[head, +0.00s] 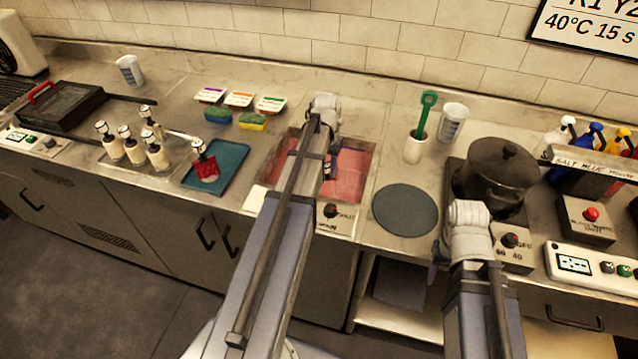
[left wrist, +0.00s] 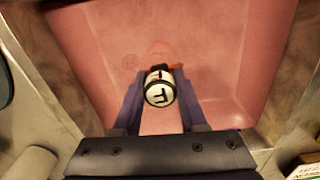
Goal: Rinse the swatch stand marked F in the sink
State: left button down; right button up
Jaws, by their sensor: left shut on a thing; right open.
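The swatch stand marked F (left wrist: 160,89) has a round pale top with a black F. In the left wrist view it stands between the two fingers of my left gripper (left wrist: 158,108), which is shut on it. Below it is the pink-red inside of the sink (left wrist: 215,50). In the head view the sink (head: 350,185) is at the middle, and my left gripper (head: 328,168) reaches down into it, partly hidden by its arm. My right gripper (head: 436,270) is open near the counter's front edge, mostly hidden behind its wrist.
A teal tray (head: 232,160) left of the sink holds a stand with a red swatch (head: 206,168). Several pale stands (head: 132,146) are further left. Right of the sink are a round dark mat (head: 404,210), a green brush in a holder (head: 417,145) and a dark pot (head: 495,178).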

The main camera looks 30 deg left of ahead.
pick_arm(q)
jog(key=shift+a, duration=0.15)
jog(key=a, duration=0.2)
jog(key=s+a, duration=0.1)
jog(key=a, duration=0.1)
dwell(0.5)
jog(key=shift+w+d, duration=0.25)
jog(key=shift+d, duration=0.85)
jog(key=shift+w+d, duration=0.25)
jog(key=shift+d, duration=0.85)
jog(key=shift+r, duration=0.1)
notch_tip(320, 180, up, 15)
jog(key=p, duration=1.5)
